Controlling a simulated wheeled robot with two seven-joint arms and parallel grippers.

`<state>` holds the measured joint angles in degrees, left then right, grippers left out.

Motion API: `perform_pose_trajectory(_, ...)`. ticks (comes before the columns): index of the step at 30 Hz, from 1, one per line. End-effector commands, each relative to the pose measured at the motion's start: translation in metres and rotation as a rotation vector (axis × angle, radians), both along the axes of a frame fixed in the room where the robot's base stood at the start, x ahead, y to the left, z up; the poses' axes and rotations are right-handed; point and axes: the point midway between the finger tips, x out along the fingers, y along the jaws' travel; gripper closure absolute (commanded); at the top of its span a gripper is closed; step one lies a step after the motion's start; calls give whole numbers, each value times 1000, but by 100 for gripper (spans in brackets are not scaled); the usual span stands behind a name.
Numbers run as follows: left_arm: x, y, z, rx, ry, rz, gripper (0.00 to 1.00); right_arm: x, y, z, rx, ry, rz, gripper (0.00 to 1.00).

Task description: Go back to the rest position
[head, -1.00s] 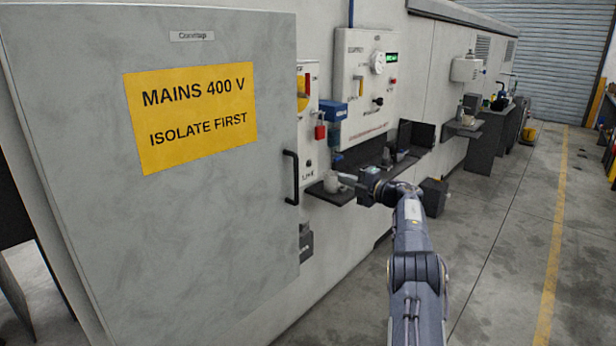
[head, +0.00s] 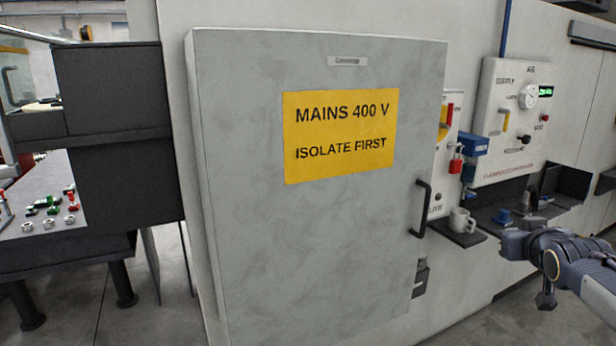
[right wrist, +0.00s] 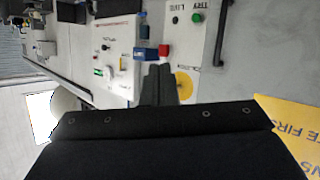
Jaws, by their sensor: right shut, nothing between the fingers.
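My right arm comes in at the right edge of the head view, in front of the wall panels. Its wrist is at the right of the small shelf, and the fingers are hard to make out there. In the right wrist view my right gripper (right wrist: 163,85) shows as dark fingers shut together with nothing between them. The picture there is turned, with the panels behind the fingers. My left gripper is in neither view.
A large grey cabinet door (head: 240,200) with a yellow mains sign (head: 340,135) and black handle (head: 421,208) stands left of my arm. A white mug (head: 462,220) sits on the shelf, below a red padlock (head: 456,164). A table (head: 40,245) with small parts is at far left.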

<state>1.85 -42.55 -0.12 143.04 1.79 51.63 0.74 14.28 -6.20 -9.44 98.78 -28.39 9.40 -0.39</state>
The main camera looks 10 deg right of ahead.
Motion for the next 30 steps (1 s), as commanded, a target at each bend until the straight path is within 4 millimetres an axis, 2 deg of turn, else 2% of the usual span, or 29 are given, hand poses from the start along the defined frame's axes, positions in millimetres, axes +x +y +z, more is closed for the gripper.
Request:
perform_pose_trajectory(1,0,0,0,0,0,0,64,-22,32,-15,89,43,28,100)
perform_pose_trajectory(3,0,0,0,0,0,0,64,-49,72,-38,202,114,65,100)
perform_pose_trajectory(5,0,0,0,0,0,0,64,-74,106,-58,287,179,101,100)
perform_pose_trajectory(9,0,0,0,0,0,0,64,-135,181,-104,451,337,194,100)
perform_pose_trajectory(12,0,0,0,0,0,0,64,-178,225,-134,540,447,256,100)
perform_pose_trajectory(15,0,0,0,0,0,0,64,-214,258,-158,602,539,305,100)
perform_pose_trajectory(18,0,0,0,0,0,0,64,-239,278,-174,639,603,339,100)
perform_pose_trajectory(21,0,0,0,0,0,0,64,-251,288,-181,657,637,355,100)
perform_pose_trajectory(30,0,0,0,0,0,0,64,-253,289,-183,660,642,357,100)
